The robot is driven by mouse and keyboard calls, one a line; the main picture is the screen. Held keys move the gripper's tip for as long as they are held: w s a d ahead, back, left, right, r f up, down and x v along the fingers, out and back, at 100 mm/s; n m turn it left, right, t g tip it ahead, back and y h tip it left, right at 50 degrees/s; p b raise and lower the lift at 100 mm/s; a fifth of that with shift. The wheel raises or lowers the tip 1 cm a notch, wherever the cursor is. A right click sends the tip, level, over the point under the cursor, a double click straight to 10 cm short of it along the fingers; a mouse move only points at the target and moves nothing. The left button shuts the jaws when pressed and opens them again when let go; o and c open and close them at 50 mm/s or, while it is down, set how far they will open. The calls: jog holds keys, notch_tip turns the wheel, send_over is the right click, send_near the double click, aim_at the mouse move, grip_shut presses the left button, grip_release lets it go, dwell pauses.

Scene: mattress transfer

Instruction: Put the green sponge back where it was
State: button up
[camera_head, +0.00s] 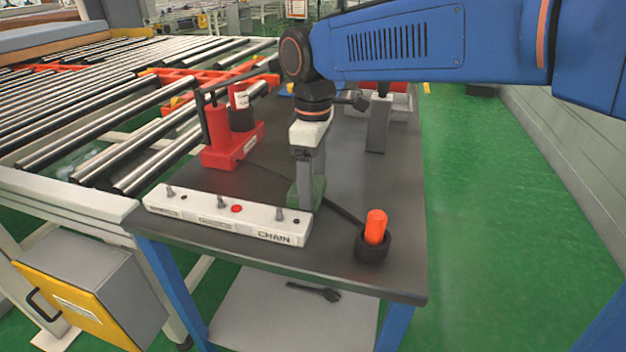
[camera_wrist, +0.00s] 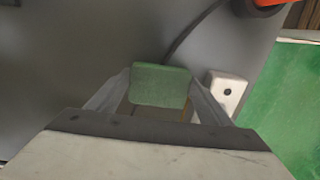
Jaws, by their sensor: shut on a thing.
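The green sponge (camera_head: 318,190) is between the fingers of my gripper (camera_head: 308,190), low over the dark table top, beside the right end of the white box. In the wrist view the sponge (camera_wrist: 160,86) sits between both fingertips of my gripper (camera_wrist: 160,98), which is shut on it. I cannot tell whether the sponge touches the table. The fingers hide part of the sponge in the head view.
The white box (camera_head: 228,217) marked CHAIN has small upright pegs. An orange-handled thing (camera_head: 376,226) stands in a black cup (camera_head: 372,246) to the right. A red holder (camera_head: 232,146) and a grey upright block (camera_head: 378,124) stand farther back. The table (camera_head: 395,195) has free room at right.

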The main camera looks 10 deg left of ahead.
jog(key=o, duration=1)
jog(key=shift+f, duration=0.1)
jog(key=shift+r, duration=3.9)
jog(key=shift+s, duration=0.1)
